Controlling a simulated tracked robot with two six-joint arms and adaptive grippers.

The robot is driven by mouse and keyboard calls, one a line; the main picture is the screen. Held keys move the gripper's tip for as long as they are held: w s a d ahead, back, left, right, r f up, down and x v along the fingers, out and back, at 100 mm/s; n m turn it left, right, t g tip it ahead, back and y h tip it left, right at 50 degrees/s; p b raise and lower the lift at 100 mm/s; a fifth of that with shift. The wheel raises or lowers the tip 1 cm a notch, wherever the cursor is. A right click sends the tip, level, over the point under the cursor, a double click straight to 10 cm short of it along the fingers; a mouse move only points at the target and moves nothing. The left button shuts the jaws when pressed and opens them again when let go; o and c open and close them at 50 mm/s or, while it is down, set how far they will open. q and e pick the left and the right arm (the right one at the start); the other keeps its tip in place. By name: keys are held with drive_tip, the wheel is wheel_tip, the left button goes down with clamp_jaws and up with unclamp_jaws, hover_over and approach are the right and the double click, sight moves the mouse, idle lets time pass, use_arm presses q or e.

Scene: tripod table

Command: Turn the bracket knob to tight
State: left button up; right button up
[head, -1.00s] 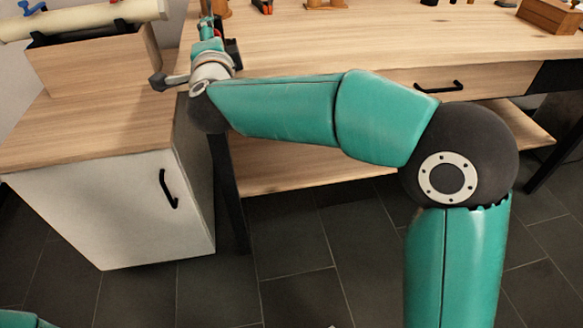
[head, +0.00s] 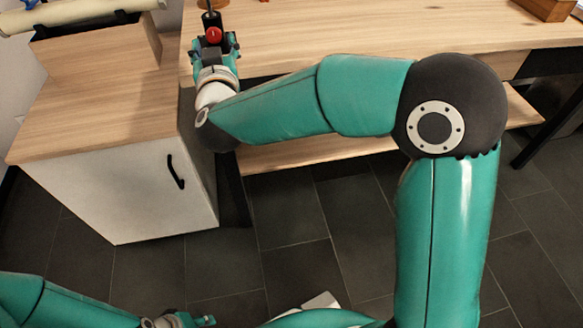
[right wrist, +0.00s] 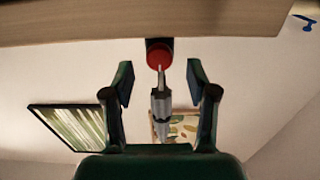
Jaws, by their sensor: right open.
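The round red knob (head: 213,35) shows at the desk's left end, in front of a dark upright bracket part (head: 211,17). My right gripper (head: 215,42) is at it, with a finger on either side. In the right wrist view the red knob (right wrist: 159,54) lies between and just beyond the open fingertips of my right gripper (right wrist: 160,76), with gaps on both sides. A grey pointed piece (right wrist: 161,98) lies in line below the knob there; I cannot tell what it is. My left gripper (head: 190,320) is partly cut off at the bottom of the head view, and its jaw state is unclear.
A wooden desk (head: 380,35) spans the back. A lower cabinet (head: 110,195) with a wooden top stands left, bearing a box with a pale roll (head: 80,14). A wooden box (head: 545,8) is at the far right. Framed pictures (right wrist: 78,122) show in the wrist view.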

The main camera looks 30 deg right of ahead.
drive_tip(key=p+v, duration=0.2)
drive_tip(key=v, duration=1.1)
drive_tip(key=w+d+f+g+h+p, duration=0.1)
drive_tip(key=d+f+g+p, duration=0.15)
drive_tip(key=d+p, duration=0.45)
drive_tip(key=w+d+f+g+h+p, duration=0.1)
drive_tip(key=w+d+f+g+p, duration=0.3)
drive_tip(key=p, duration=0.6)
drive_tip(key=s+a+f+g+y+p, duration=0.2)
drive_tip(key=s+f+g+y+p, duration=0.1)
drive_tip(key=s, duration=0.5)
drive_tip(key=s+a+f+n+g+y+p, duration=0.1)
drive_tip(key=s+f+g+y+p, duration=0.2)
drive_tip(key=s+f+p, duration=0.5)
drive_tip(key=shift+s+a+n+y, duration=0.3)
drive_tip(key=shift+s+a+y, duration=0.15)
drive_tip(key=shift+y, duration=0.45)
drive_tip(key=shift+d, duration=0.1)
